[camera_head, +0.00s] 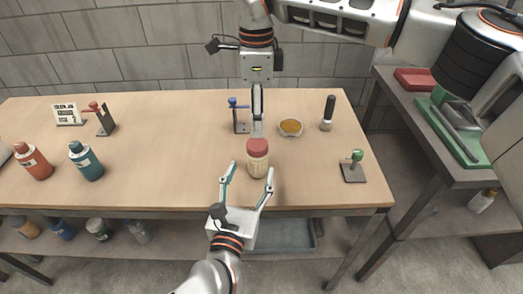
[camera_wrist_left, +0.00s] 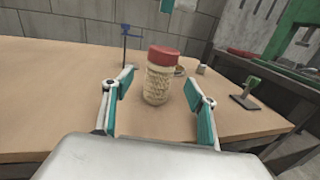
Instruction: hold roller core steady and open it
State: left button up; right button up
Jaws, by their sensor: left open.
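The roller core looks like a pale, textured cylinder (camera_head: 257,165) with a red lid (camera_head: 257,146). It stands upright near the table's front edge, and its body (camera_wrist_left: 157,86) and lid (camera_wrist_left: 163,55) also show in the left wrist view. My left gripper (camera_head: 248,173) is open in front of it, with its teal-padded fingers (camera_wrist_left: 159,95) spread to either side. I see no contact between these fingers and the core. My right gripper (camera_head: 257,118) points down just above the lid. Its fingers overlap edge-on, so their opening is hidden.
A blue-topped stand (camera_head: 239,116), a bowl of orange contents (camera_head: 291,127) and a dark-handled tool (camera_head: 327,113) are behind the core. A green-knobbed stand (camera_head: 354,167) is at right. Orange (camera_head: 34,162) and teal (camera_head: 86,161) bottles stand left. The table (camera_head: 165,150) is clear between.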

aim_at(255, 162)
pick_arm(q)
jog(key=shift+w+d, duration=0.2)
jog(key=shift+w, duration=0.1)
pick_arm(e)
jog(key=shift+r, duration=0.1)
pick_arm(q)
jog(key=shift+w, duration=0.3)
pick_arm(e)
jog(key=shift+s+a+r, duration=0.1)
jog(key=shift+s, duration=0.1)
pick_arm(q)
jog(key=shift+x, duration=3.1)
jog(key=shift+c, duration=0.5)
